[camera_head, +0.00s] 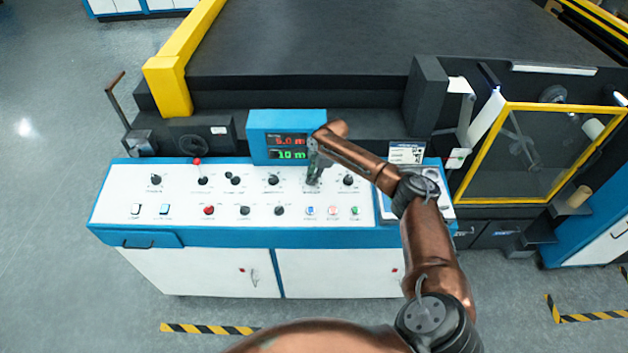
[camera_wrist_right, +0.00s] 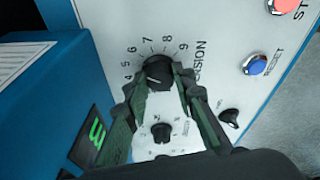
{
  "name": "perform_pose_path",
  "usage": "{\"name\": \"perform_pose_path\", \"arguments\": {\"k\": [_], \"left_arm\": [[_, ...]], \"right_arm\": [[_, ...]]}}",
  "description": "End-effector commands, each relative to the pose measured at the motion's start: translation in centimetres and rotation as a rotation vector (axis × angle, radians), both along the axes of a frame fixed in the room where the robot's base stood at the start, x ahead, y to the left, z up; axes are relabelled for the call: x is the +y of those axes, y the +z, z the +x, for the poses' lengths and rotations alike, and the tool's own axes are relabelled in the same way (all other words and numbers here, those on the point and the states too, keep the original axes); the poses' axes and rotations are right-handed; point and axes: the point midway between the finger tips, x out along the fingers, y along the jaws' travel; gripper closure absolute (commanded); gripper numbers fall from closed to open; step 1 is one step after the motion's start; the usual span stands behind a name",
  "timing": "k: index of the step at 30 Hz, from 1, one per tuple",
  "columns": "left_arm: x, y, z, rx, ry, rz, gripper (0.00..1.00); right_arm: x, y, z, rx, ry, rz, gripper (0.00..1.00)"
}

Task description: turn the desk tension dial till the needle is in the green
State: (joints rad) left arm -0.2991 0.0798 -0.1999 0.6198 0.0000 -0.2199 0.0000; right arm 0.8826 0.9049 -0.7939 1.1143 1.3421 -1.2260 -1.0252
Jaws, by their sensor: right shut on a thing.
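The tension dial (camera_wrist_right: 158,72) is a black knob on the white desk panel, ringed by printed numbers. In the right wrist view the word TENSION is partly readable beside it. My right gripper (camera_wrist_right: 162,84) has a finger on either side of the dial and is shut on it. In the head view the right gripper (camera_head: 313,178) reaches down onto the panel below the display, and it hides the dial there. I cannot make out a needle or a green band in either view. My left gripper is not in view.
The white panel (camera_head: 110,210) carries several black knobs and coloured buttons. A blue display box (camera_head: 287,122) with red and green digits stands just behind the gripper. A smaller knob (camera_wrist_right: 161,132) and a blue button (camera_wrist_right: 256,64) are near the dial.

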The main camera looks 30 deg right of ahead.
Motion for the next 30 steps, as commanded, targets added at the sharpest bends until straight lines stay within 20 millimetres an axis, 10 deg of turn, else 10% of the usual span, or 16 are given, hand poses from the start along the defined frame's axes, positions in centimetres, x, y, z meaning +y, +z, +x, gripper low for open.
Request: {"name": "perform_pose_path", "arguments": {"k": [30], "left_arm": [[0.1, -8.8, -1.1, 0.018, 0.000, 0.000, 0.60]], "right_arm": [[0.7, -0.7, -0.1, 0.077, 0.745, -0.099, 1.00]]}}
